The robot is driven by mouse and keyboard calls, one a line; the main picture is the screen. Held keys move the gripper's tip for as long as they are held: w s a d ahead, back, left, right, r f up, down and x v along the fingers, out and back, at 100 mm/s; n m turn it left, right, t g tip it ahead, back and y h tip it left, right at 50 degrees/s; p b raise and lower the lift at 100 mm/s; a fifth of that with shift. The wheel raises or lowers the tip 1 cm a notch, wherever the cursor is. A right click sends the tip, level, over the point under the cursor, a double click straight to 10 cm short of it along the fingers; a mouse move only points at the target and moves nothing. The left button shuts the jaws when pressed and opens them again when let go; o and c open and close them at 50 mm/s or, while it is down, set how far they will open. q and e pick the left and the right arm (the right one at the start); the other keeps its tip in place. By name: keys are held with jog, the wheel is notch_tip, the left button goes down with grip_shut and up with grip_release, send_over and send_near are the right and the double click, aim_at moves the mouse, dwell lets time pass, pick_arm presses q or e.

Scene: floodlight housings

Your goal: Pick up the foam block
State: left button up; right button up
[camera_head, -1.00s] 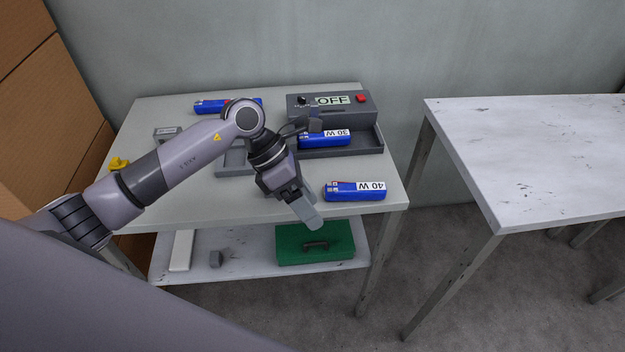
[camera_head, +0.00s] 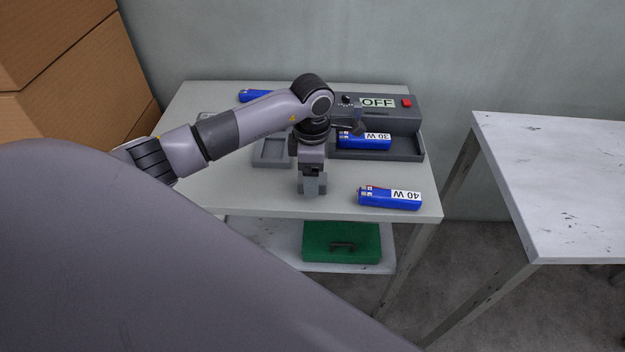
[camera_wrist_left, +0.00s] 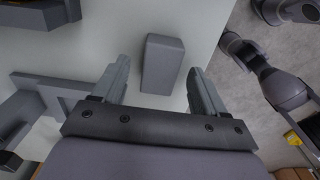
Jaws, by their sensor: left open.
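The foam block appears to be the plain grey block (camera_wrist_left: 163,64) on the pale table top in the left wrist view. It lies between the two spread fingers of my left gripper (camera_wrist_left: 159,68), with a visible gap on each side. I cannot tell from this view how far the fingertips are above the table. In the head view my left gripper (camera_head: 313,186) points down over the front part of the table, left of the 40 W blue cylinder. The block cannot be clearly told from the gripper there. My right gripper is not in view.
The 40 W blue cylinder (camera_head: 390,198) lies near the table's front right. The 30 W blue cylinder (camera_head: 364,141) lies in a grey tray below the box reading OFF (camera_head: 390,108). A green case (camera_head: 341,243) sits on the lower shelf. A second table (camera_head: 560,180) stands at right.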

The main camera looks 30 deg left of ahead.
pick_arm(q)
jog(key=shift+f, duration=0.1)
jog(key=shift+c, duration=0.3)
jog(key=c, duration=1.1)
jog(key=shift+o, duration=0.2)
notch_tip(320, 180, up, 20)
